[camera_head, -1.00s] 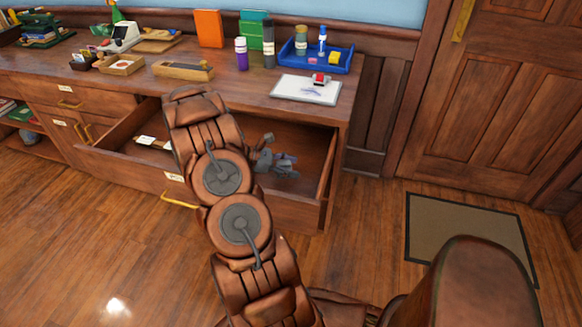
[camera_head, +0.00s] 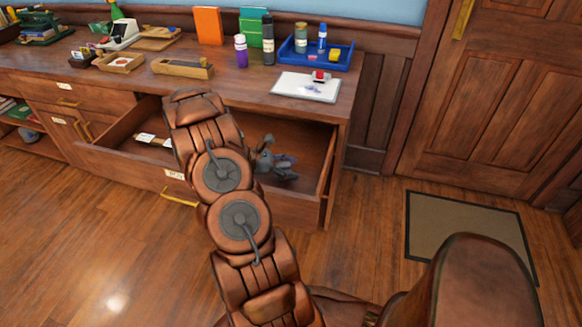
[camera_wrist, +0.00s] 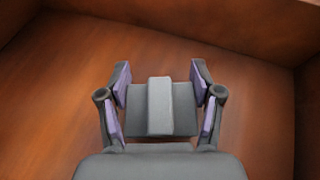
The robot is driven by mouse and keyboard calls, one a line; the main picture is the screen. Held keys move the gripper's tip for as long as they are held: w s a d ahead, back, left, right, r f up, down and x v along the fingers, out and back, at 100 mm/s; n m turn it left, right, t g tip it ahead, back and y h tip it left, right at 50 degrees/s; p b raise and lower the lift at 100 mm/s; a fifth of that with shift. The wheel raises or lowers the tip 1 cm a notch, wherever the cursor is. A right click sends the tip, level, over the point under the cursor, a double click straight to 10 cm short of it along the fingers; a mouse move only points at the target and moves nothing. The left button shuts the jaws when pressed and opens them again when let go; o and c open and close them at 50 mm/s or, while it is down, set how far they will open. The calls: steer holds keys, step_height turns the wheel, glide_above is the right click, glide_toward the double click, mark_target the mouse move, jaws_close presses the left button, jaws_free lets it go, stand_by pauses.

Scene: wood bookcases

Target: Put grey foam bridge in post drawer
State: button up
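The grey foam bridge (camera_wrist: 160,108) is a dark grey block with a lighter raised strip along its middle. The drawer has a yellow handle and a small label too small to read. My arm hides the drawer's middle.
A pale labelled item (camera_head: 152,140) lies in the drawer's left part. Above, the desk top holds a blue tray (camera_head: 312,62) with bottles, a white pad (camera_head: 306,87), a wooden block (camera_head: 183,68) and several other things. The drawer's right wall (camera_head: 327,172) is close to my gripper.

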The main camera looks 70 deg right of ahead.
steer(key=o, duration=0.3)
steer(key=shift+o, duration=0.2)
steer(key=shift+r, duration=0.25)
steer(key=v, duration=1.2)
steer(key=shift+r+b, duration=0.3)
